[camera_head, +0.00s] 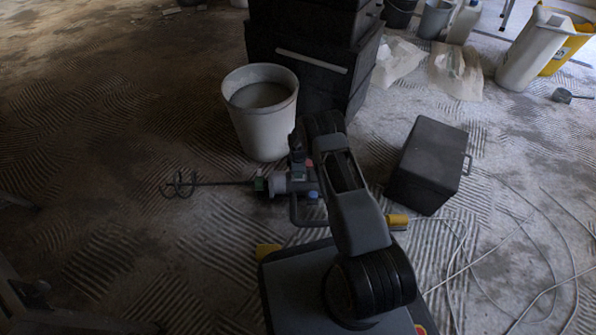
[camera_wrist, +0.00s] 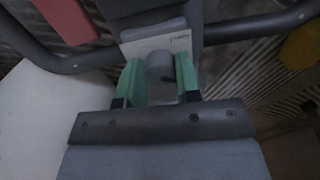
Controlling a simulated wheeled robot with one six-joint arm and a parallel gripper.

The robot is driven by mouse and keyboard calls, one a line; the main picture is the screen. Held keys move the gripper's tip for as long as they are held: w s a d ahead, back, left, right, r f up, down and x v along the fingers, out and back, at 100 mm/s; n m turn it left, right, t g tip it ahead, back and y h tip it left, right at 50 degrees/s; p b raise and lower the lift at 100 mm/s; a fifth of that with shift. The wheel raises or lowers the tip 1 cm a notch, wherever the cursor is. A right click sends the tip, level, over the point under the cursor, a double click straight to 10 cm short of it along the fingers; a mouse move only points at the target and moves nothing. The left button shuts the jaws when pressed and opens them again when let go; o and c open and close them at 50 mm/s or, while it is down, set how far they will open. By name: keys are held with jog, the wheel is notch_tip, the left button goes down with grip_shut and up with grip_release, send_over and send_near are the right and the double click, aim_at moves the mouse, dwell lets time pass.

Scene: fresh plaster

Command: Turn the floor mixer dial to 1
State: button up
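The floor mixer (camera_head: 298,184) lies on the floor in the head view, its whisk (camera_head: 181,185) pointing left and its frame handle towards me. My arm reaches over its right end and hides part of it. In the wrist view the dial (camera_wrist: 160,66) is a round grey knob on a pale plate (camera_wrist: 158,43) on the dark mixer body. My gripper (camera_wrist: 159,76) has its two green fingers on either side of the dial. The left finger is close to the knob and a narrow dark gap shows at the right one. I cannot tell whether either touches. The dial's setting is not readable.
A bucket (camera_head: 261,117) of grey material stands just behind the mixer. A tall black case stack (camera_head: 300,62) is beyond it. A dark box (camera_head: 430,164) stands to the right, with loose cables (camera_head: 500,250) on the floor nearby. The floor at left is mostly clear.

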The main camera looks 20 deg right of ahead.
jog(key=o, duration=0.5)
notch_tip(320, 180, up, 14)
jog(key=p, duration=0.6)
jog(key=shift+w+f, duration=0.1)
jog(key=shift+w, duration=0.05)
jog(key=s+r+m+t+p, duration=0.1)
jog(key=s+r+m+p, duration=0.25)
jog(key=r+p, duration=1.15)
jog(key=s+r+m+t+p, duration=0.1)
jog(key=s+r+m+p, duration=0.25)
jog(key=r, duration=2.35)
jog(key=s+r+m+p, duration=0.2)
jog(key=s+r+p, duration=0.4)
jog(key=r, duration=0.3)
jog(key=s+r+m+t+p, duration=0.1)
jog(key=s+r+m+p, duration=0.2)
jog(key=s+r+p, duration=0.3)
jog(key=s+r+m+t+p, duration=0.1)
jog(key=s+r+p, duration=0.5)
jog(key=r, duration=0.8)
jog(key=shift+s+a+r+m, duration=0.1)
jog(key=shift+s+a+m, duration=0.1)
jog(key=shift+s+m, duration=0.4)
jog(key=shift+s+a+m, duration=0.2)
jog(key=shift+s, duration=0.65)
